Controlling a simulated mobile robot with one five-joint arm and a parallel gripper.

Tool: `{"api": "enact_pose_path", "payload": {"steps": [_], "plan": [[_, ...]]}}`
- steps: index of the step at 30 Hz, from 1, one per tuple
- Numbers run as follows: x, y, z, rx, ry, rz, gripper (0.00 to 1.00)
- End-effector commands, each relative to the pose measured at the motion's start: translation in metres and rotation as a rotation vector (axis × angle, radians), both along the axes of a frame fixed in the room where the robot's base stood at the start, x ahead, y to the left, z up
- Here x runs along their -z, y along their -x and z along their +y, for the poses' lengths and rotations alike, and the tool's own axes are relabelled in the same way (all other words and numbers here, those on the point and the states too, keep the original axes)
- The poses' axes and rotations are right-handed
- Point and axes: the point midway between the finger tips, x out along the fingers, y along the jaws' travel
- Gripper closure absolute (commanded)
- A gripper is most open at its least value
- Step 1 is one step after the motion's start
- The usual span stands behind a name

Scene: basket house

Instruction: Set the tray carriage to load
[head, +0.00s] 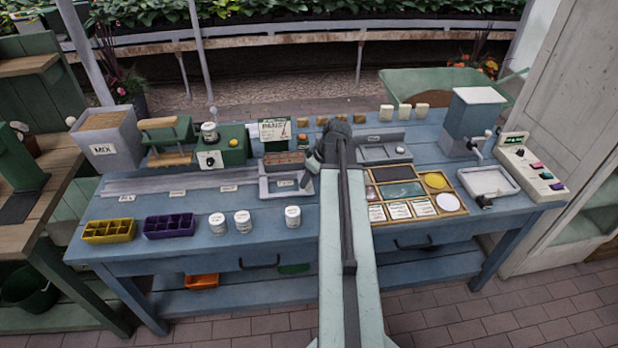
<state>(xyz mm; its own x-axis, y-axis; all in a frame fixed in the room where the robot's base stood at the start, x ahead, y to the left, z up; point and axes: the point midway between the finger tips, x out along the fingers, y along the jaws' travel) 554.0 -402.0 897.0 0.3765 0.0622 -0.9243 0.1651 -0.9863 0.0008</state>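The tray carriage (267,190) appears to be the grey box-like holder at the right end of a long grey rail (150,186) on the blue bench. A dark knob or handle (305,181) shows at its right side. Small white labels stand along the rail's front; one (127,197) is near the left end, and their words are too small to read surely. My gripper (316,163) is a dark shape at the end of my arm, just right of and above the carriage. My arm hides part of it, and I cannot tell whether it touches the carriage.
A yellow cell tray (108,231), a purple cell tray (170,226) and several white pots (243,222) stand at the front left. A hopper (107,138) and a green press (166,141) stand behind the rail. A wooden sorting tray (465,204) lies right of my arm.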

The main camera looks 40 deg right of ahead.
Motion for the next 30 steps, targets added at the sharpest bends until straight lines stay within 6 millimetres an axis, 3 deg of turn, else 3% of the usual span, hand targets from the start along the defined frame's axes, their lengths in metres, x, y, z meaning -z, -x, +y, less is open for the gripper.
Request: {"api": "enact_pose_path", "payload": {"steps": [1, 6, 10, 26, 28, 30], "plan": [[-0.014, 0.003, 0.000, 0.001, 0.000, 0.000, 0.49], [-0.046, 0.016, -0.002, 0.001, 0.001, 0.001, 0.49], [-0.063, 0.024, -0.005, 0.003, 0.001, 0.001, 0.49], [-0.062, 0.026, -0.005, 0.002, 0.002, 0.001, 0.49], [-0.062, 0.021, 0.001, -0.010, 0.001, 0.001, 0.49], [-0.062, 0.005, 0.020, -0.051, 0.002, 0.000, 0.49]]}}
